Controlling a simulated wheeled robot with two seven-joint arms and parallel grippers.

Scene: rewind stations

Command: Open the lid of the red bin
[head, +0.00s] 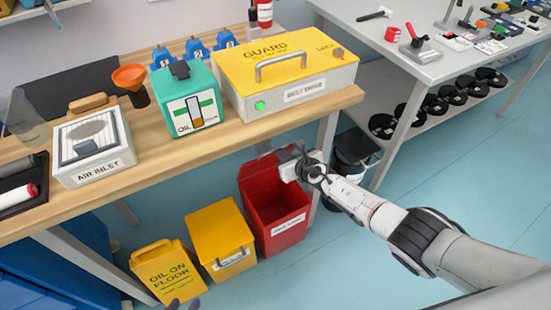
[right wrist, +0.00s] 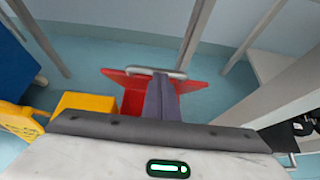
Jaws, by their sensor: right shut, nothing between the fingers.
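The red bin (head: 284,234) stands on the floor below the front edge of the wooden bench, with a white label on its front. Its dark red inside shows from above. Its red lid (head: 258,177) stands raised at the back, partly covered by my right gripper (head: 284,163). In the right wrist view, the lid (right wrist: 190,88) with a silver bar handle (right wrist: 140,70) lies beyond my shut, empty fingers (right wrist: 160,92); contact cannot be told. My left gripper (head: 183,303) shows only two dark, separated fingertips at the bottom edge.
A yellow bin (head: 218,235) and a yellow oil-on-floor sign (head: 163,272) stand left of the red bin. A dark bucket (head: 352,158) and bench leg (head: 325,140) are close on the right. The wooden bench (head: 215,137) overhangs behind. Blue floor is free in front.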

